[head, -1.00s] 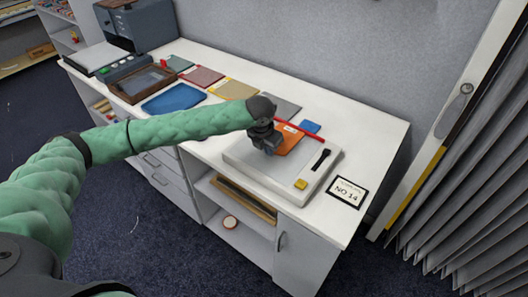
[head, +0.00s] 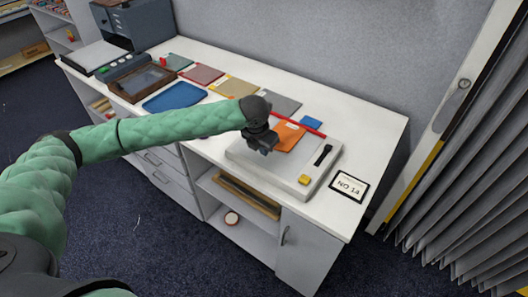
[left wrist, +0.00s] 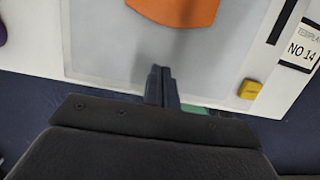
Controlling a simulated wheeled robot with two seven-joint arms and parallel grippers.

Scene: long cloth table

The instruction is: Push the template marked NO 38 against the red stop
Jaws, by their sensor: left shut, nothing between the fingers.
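The orange template (head: 288,138) lies flat on the light grey board (head: 248,157), along the red stop (head: 300,125) at its back edge. Whether they touch is too small to tell. Its number cannot be read. The card (head: 349,186) beside the board reads NO 14, not NO 38. My left gripper (head: 265,150) is shut and empty, over the board on the near-left side of the orange template. In the left wrist view the shut fingertips (left wrist: 160,70) are apart from the orange template (left wrist: 178,8), with bare board between. My right gripper is not in view.
Green, red (head: 203,75), yellow (head: 235,88) and grey (head: 281,103) flat pieces lie along the back of the table. A blue tray (head: 174,97) and a brown frame (head: 143,84) are left. A yellow block (head: 305,180) is on the board's front corner.

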